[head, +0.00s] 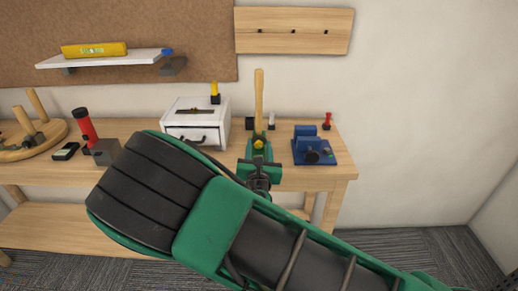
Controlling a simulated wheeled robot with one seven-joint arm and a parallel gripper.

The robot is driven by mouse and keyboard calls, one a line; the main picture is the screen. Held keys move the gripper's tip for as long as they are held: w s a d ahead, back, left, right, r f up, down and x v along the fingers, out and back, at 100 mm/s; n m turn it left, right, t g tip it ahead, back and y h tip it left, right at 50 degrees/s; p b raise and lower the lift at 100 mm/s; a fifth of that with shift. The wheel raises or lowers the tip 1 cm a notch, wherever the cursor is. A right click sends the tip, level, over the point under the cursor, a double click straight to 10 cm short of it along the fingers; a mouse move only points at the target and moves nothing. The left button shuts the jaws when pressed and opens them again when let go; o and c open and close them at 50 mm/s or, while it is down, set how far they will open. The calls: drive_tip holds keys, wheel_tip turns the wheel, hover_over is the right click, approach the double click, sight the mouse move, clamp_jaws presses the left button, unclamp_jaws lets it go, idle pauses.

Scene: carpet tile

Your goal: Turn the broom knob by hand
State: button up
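A light wooden handle (259,93) stands upright near the back of the workbench; it may be the broom part, but its lower end is hidden. A small yellow knob-like piece (258,144) shows just below it, against green parts. I cannot tell whether this piece belongs to the broom or to my arm. My gripper (260,167) is at the end of my green and black arm, over the bench's front edge, in front of the handle. Its fingers are small and dark, and I cannot see whether they are open or touching anything.
A white box with a drawer (197,122) stands left of the handle, and a blue vise-like device (313,147) stands right. A red-and-black cylinder (86,127) and a round wooden stand (30,140) are farther left. A shelf (104,58) and wooden peg board (293,30) hang above.

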drive_tip(key=c, duration=1)
drive_tip(key=shift+o, duration=0.2)
drive_tip(key=shift+m, duration=1.6)
drive_tip(key=shift+f, duration=0.1)
drive_tip(key=o, duration=1)
drive_tip(key=shift+s, duration=0.15)
drive_tip(key=s, duration=1)
drive_tip(key=shift+s+a, duration=0.25)
drive_tip(key=shift+a, duration=0.05)
